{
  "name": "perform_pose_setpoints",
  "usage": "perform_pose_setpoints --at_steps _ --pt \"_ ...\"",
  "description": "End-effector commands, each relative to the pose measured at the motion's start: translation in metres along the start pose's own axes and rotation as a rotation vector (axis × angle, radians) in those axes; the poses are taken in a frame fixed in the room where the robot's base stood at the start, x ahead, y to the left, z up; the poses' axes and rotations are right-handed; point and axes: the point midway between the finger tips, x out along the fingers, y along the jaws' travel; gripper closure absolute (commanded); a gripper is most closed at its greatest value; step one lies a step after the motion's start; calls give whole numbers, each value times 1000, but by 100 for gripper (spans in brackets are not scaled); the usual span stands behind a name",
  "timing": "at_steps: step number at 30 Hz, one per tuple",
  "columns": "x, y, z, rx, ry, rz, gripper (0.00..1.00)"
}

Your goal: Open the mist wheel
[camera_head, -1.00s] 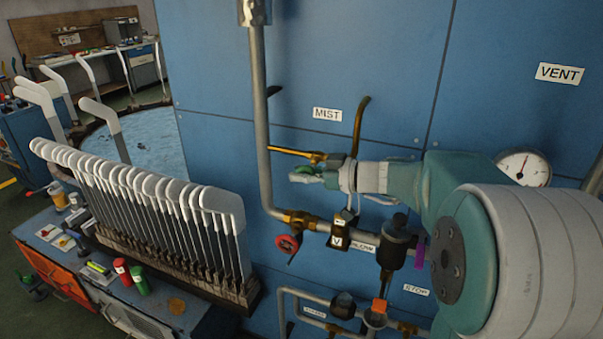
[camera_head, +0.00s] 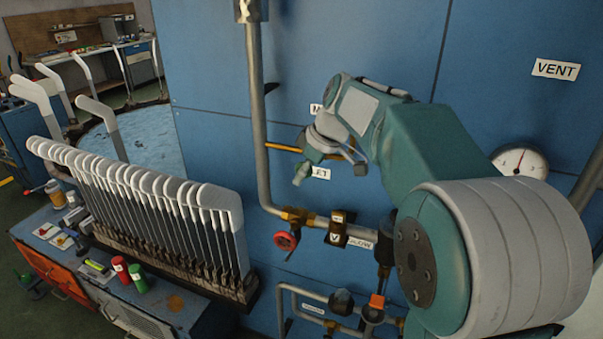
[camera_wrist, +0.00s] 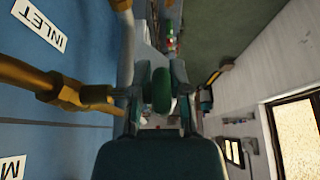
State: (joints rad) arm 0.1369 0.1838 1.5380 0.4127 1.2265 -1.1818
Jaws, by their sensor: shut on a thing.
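A green handwheel (camera_wrist: 162,90) sits between my two fingers in the wrist view; I take it for the mist wheel. My gripper (camera_wrist: 162,103) is shut on it, one finger at each side. In the head view my gripper (camera_head: 304,170) is in front of the blue panel, tilted down and left, beside a brass pipe (camera_head: 283,147). That pipe also shows in the wrist view (camera_wrist: 45,82). The MIST label (camera_head: 314,109) is mostly hidden behind my arm. The INLET label (camera_head: 320,173) shows just right of my fingertips. The wheel's details are hard to make out in the head view.
A grey vertical pipe (camera_head: 257,120) runs close to the left. A gauge (camera_head: 520,162) and VENT label (camera_head: 555,69) are at right. A rack of white sock boards (camera_head: 150,190) stands at left.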

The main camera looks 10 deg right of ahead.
Motion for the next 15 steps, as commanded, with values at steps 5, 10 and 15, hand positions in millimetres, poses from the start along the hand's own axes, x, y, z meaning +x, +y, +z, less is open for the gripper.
perform_pose_setpoints --at_steps 5,10,15 --pt "1 1 -1 -5 -163 4 100" --pt "1 1 0 -4 -324 4 100" --pt "1 1 2 -4 -487 3 100"
